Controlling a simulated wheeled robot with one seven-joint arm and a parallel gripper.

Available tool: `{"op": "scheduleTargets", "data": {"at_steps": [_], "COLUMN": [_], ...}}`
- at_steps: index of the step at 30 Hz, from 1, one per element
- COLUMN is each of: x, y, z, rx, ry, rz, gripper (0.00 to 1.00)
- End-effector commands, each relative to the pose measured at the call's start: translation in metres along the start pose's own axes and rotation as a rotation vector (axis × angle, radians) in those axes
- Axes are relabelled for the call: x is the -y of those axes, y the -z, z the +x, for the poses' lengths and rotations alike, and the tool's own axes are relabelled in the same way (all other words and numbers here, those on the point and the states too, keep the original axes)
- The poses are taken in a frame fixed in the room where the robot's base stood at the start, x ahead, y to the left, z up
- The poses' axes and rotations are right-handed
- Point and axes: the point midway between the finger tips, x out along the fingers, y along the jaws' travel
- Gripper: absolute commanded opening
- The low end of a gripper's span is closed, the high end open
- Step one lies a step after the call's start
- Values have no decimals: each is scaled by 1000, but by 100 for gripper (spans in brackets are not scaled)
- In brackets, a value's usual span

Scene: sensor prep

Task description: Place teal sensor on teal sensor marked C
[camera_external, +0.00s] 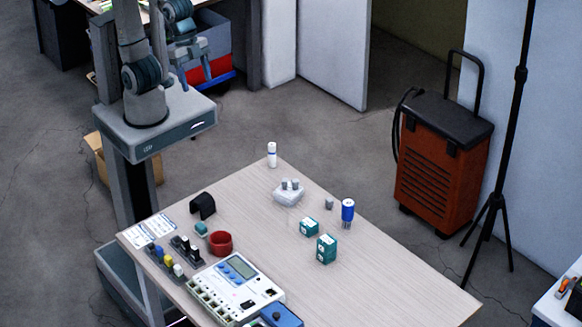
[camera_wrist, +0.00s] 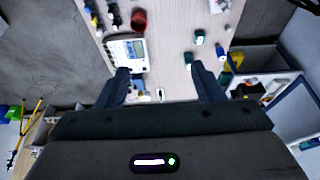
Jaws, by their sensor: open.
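Two teal box-shaped sensors stand on the table, a smaller one (camera_external: 309,227) and a larger one (camera_external: 326,249) just in front and to its right, apart from each other. A small teal piece (camera_external: 201,229) lies near the red cup. White markings on the sensors are too small to read, so I cannot tell which is C. In the wrist view, a teal box (camera_wrist: 199,37) shows beyond the right finger. My gripper (camera_external: 205,62) is open and empty, raised well behind the table; its two fingers also show in the wrist view (camera_wrist: 160,80).
On the table (camera_external: 400,293) are a red cup (camera_external: 220,243), a white meter (camera_external: 236,286), a black arch (camera_external: 203,206), a blue cylinder (camera_external: 347,212), a white bottle (camera_external: 272,154) and a white fixture (camera_external: 288,192). The right front of the table is clear.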

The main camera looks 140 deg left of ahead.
Motion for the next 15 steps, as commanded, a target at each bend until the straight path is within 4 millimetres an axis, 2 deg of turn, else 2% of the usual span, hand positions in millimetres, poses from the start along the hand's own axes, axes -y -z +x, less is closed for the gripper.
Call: {"op": "scheduleTargets", "data": {"at_steps": [1, 3, 6, 10, 15], "x": [-2, -4, -6, -8, -8], "y": [-22, -47, -76, -98, -106], "z": [-1, 2, 7, 13, 16], "rx": [-14, -26, -40, -51, -54], "ry": [-1, -3, -4, -6, -7], "rz": [2, 2, 3, 4, 3], "gripper": [62, 62, 62, 62, 62]}}
